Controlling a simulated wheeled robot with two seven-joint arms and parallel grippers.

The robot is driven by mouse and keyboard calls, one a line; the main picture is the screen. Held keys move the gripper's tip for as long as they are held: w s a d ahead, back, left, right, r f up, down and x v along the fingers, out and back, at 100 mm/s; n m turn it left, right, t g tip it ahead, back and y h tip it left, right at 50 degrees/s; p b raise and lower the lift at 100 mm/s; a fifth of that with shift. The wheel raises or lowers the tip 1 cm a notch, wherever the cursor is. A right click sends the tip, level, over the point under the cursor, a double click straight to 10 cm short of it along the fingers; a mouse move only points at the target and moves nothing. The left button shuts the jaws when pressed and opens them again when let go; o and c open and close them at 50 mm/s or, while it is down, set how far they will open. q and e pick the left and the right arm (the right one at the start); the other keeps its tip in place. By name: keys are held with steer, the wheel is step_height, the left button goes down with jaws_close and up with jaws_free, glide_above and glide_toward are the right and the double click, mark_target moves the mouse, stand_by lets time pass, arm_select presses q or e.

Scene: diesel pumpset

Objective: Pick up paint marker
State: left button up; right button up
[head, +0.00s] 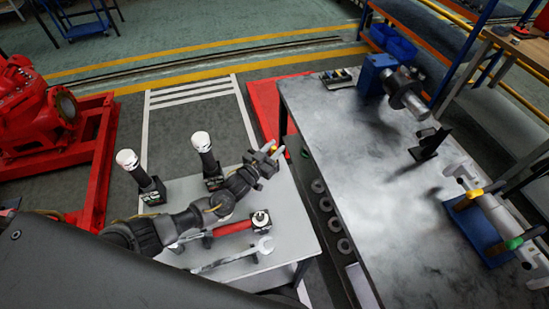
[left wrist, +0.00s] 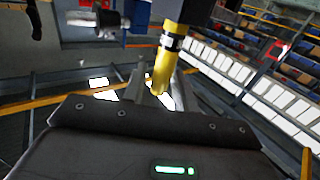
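The paint marker (left wrist: 172,50) is yellow with a dark and white band, and in the left wrist view it stands tilted between the two fingers of my left gripper (left wrist: 155,88). The fingers appear closed around its lower part. In the head view my left gripper (head: 268,160) is over the far right edge of the small grey table, close to the workbench. A small bit of yellow-orange, the marker (head: 274,150), shows at its tips. The rest of the marker is hidden there. My right gripper is not in view.
The small grey table (head: 292,226) holds a red-handled tool (head: 234,228), a wrench (head: 236,256) and two white-topped black items (head: 203,143) (head: 127,160). The workbench (head: 350,180) at right has a clear middle, with a blue vise-like device (head: 374,76) behind. A red pump (head: 35,110) stands left.

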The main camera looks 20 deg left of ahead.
arm_select(q)
jaws_close()
steer(key=shift+r, duration=0.1)
steer(key=shift+r+b, duration=0.8)
steer(key=shift+r, duration=4.1)
